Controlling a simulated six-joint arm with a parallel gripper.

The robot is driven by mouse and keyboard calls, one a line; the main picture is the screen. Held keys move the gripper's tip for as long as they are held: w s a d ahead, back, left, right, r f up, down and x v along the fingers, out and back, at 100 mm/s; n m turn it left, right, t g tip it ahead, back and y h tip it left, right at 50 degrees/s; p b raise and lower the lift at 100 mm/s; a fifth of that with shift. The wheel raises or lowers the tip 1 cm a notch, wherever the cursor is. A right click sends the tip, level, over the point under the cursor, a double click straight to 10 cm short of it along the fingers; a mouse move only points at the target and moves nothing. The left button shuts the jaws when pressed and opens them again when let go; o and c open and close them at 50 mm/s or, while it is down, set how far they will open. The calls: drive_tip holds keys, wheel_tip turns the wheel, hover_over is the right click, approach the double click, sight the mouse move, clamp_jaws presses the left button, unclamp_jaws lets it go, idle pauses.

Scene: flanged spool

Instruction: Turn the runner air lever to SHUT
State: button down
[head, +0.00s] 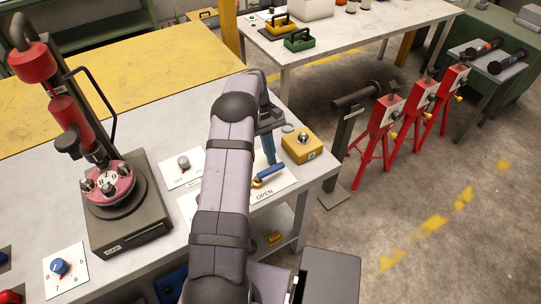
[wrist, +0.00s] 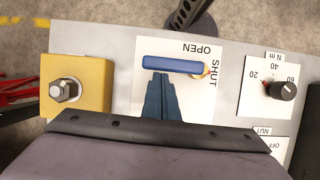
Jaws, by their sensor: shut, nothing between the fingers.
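The runner air lever has a blue handle (head: 271,171) on a brass pivot (head: 257,184), mounted on a white plate. In the wrist view the handle (wrist: 172,64) lies nearly level and runs left from the pivot (wrist: 206,71). On the plate (wrist: 140,85), OPEN is printed above the handle, and SHUT runs down the pivot side. In the head view OPEN shows below the lever; my arm hides part of the plate. My gripper (wrist: 161,75) is shut and empty, its tips at the handle's long side; it also shows in the head view (head: 271,161). I cannot tell whether they touch.
A yellow block with a bolt (head: 302,147) stands beside the plate near the bench edge. A red-headed machine (head: 110,190) stands at the left. Red stands (head: 385,125) are on the floor beyond the bench.

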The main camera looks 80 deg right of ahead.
drive_tip(key=shift+r, duration=0.1)
drive_tip(key=b+v, duration=0.2)
drive_tip(key=v, duration=0.5)
drive_tip(key=shift+w+r, duration=0.1)
drive_tip(key=shift+w, duration=0.05)
